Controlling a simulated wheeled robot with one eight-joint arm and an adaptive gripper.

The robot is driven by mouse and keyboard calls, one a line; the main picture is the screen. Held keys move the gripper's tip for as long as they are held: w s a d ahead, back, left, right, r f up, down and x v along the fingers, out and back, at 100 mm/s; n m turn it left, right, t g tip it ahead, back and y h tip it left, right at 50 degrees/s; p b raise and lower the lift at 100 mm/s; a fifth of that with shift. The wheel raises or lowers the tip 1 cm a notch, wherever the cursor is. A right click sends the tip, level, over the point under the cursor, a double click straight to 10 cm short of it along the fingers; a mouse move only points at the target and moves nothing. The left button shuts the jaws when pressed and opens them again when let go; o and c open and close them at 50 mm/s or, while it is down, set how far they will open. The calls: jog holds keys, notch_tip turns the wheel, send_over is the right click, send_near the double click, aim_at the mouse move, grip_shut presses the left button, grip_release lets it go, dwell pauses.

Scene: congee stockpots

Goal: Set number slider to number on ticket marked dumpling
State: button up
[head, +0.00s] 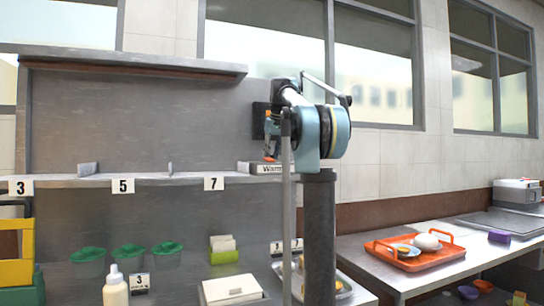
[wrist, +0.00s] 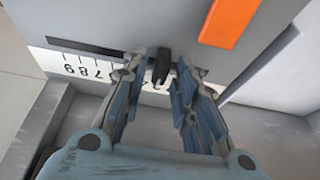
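In the wrist view a black slider knob (wrist: 160,66) stands at a slot above a white number scale (wrist: 85,66). The digits 9, 8 and 7 show upside down at its left; the digits by the knob are hidden by my fingers. My gripper (wrist: 162,68) is open, with one finger on each side of the knob and a small gap at the right. In the head view my gripper (head: 270,150) is by the wall panel, partly hidden by my arm. A small ticket (head: 139,283) shows a 3. No dumpling mark is readable.
Shelf tags read 3 (head: 20,188), 5 (head: 123,186) and 7 (head: 213,184). A box labelled "Warm" (head: 268,168) sits below the panel. An orange strip (wrist: 232,22) is beside the slider. An orange tray (head: 440,262) with food stands on the right counter.

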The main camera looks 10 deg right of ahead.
grip_shut()
jog(key=shift+a, duration=0.35)
jog(key=shift+o, duration=2.2)
grip_release()
jog(key=shift+s+r, duration=0.1)
jog(key=shift+r, duration=0.05)
jog(key=v, duration=1.1)
jog(key=shift+r, duration=0.3)
jog(key=shift+s+d, duration=0.15)
